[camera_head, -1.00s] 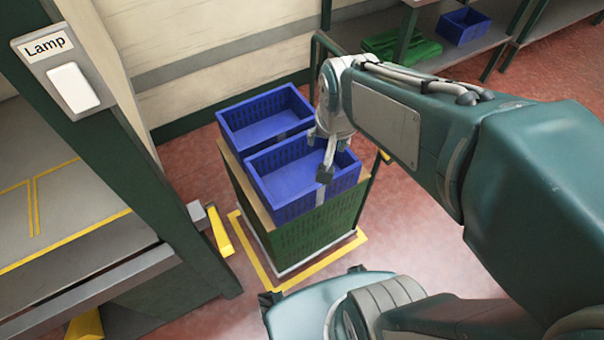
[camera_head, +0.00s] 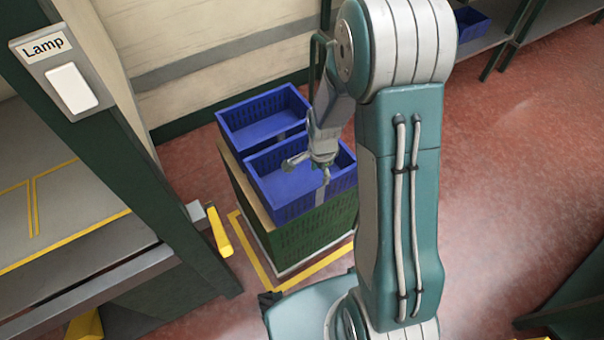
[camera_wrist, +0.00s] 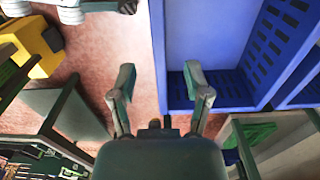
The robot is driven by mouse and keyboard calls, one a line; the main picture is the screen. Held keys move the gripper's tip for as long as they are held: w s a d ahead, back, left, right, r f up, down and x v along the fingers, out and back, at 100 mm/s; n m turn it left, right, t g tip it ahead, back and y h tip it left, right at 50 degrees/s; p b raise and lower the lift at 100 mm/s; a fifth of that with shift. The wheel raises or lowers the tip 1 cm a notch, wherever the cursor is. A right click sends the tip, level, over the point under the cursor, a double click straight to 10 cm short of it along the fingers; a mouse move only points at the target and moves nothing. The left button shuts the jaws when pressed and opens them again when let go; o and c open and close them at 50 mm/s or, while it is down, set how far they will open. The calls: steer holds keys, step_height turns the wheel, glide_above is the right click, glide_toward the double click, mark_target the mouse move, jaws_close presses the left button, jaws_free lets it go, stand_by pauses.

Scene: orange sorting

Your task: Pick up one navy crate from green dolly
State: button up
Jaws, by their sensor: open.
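Two navy crates sit side by side on the green dolly (camera_head: 312,238), a tall green slatted stand with a wooden edge. The near crate (camera_head: 283,206) is partly covered by my gripper, and the far crate (camera_head: 244,135) is behind it. My gripper (camera_head: 307,170) is open and empty, pointing down over the right part of the near crate. In the wrist view, my gripper (camera_wrist: 159,72) has its fingers spread on either side of a blue crate wall (camera_wrist: 158,45), one over the floor side and one over the inside. I cannot tell whether they touch it.
A post with a Lamp switch (camera_head: 72,88) and a grey bench (camera_head: 60,225) stand at left. Yellow tape (camera_head: 256,262) marks the red floor around the dolly. A shelf at the back holds another blue crate (camera_head: 468,22). Open floor lies at right.

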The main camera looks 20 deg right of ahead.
mark_target(318, 192)
step_height(318, 192, down, 10)
steer(key=shift+f, duration=0.15)
jaws_close()
stand_by(0.4)
